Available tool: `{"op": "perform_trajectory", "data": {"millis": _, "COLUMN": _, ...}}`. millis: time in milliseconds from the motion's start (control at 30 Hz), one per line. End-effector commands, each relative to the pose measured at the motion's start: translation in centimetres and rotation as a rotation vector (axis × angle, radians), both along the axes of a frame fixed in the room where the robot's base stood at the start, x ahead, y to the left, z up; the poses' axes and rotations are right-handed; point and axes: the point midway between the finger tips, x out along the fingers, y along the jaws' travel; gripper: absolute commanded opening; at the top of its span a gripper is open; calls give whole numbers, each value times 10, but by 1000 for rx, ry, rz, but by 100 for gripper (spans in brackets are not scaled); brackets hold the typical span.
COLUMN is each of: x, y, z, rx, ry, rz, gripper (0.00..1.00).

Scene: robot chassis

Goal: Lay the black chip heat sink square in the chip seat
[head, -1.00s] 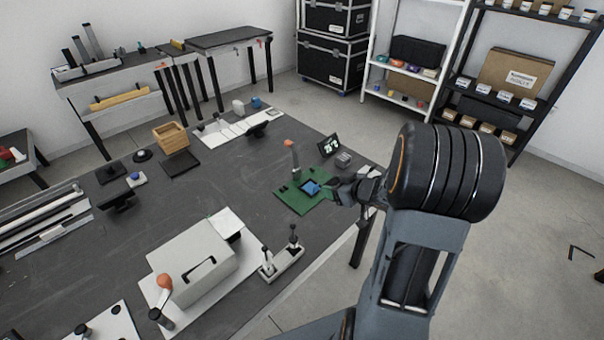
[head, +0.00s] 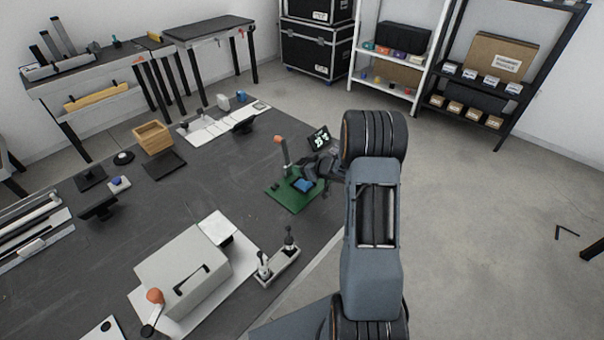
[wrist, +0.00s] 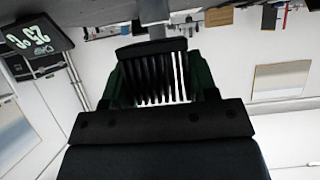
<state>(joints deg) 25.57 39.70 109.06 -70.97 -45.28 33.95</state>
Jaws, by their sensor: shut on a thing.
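The black chip heat sink (wrist: 155,72), with upright parallel fins, is in the middle of the wrist view. My gripper (wrist: 160,84) is shut on it, with a dark green-black finger on each side. In the head view my gripper (head: 312,172) is at the back right of the green circuit board (head: 291,199), close to a blue square (head: 303,185) on it. The heat sink cannot be made out there against the dark gripper. The chip seat is not clear; the blue square may mark it. I cannot tell whether the heat sink touches the board.
A post with an orange top (head: 281,152) stands at the board's back edge. A small display (head: 319,139) stands just behind my gripper. A two-lever fixture (head: 276,267) and a large grey box (head: 183,262) are nearer.

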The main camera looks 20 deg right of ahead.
Motion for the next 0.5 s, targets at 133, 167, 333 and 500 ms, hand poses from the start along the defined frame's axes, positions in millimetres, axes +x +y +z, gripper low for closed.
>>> {"op": "perform_trajectory", "data": {"millis": 133, "x": 5, "y": 0, "z": -6, "rx": -1, "ry": 0, "rz": 0, "gripper": 27}}
{"op": "perform_trajectory", "data": {"millis": 167, "x": 6, "y": 0, "z": -7, "rx": -1, "ry": 0, "rz": 0, "gripper": 27}}
{"op": "perform_trajectory", "data": {"millis": 333, "x": 11, "y": 0, "z": -25, "rx": 2, "ry": 3, "rz": -1, "gripper": 27}}
{"op": "perform_trajectory", "data": {"millis": 500, "x": 11, "y": 0, "z": -41, "rx": 0, "ry": 1, "rz": -1, "gripper": 27}}
